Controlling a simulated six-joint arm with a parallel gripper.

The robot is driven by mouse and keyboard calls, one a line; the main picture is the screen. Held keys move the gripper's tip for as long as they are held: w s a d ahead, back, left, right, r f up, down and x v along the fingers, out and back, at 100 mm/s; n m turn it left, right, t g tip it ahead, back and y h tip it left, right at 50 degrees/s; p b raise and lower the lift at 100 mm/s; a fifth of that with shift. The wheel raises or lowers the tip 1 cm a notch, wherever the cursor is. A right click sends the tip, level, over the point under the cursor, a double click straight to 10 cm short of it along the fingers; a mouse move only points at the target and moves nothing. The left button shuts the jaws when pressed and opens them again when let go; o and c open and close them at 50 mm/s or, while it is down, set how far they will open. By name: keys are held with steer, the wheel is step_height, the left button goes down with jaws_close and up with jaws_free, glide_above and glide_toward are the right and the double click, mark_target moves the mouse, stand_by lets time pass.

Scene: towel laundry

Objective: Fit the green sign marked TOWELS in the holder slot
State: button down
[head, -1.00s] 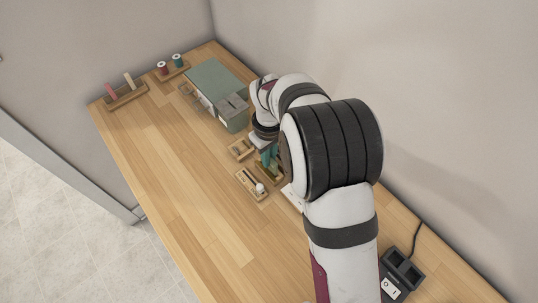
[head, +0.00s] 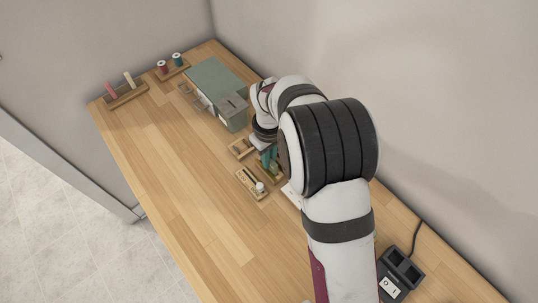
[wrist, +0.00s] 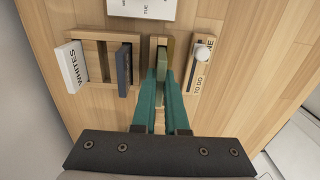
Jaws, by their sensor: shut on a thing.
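My gripper (wrist: 160,75) is shut on the green sign (wrist: 162,58), seen nearly edge-on between its teal fingertips in the wrist view. The sign stands at a small wooden stand (wrist: 154,41); I cannot tell whether it touches it. Its lettering is not visible. To the left is a wooden holder (wrist: 104,37) with a white sign marked WHITES (wrist: 72,67) at its left end and a dark blue sign (wrist: 124,68) at its right. The bay between them looks empty.
A wooden tray marked TO DO (wrist: 199,75) with a white knob lies close on the right. A white printed card (wrist: 142,7) lies beyond. A green-grey box (head: 218,88) stands farther along the table.

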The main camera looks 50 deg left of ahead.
steer(key=shift+f, duration=0.65)
stand_by(0.3)
steer(key=shift+c, duration=1.9)
jaws_free()
steer(key=shift+r, duration=3.55)
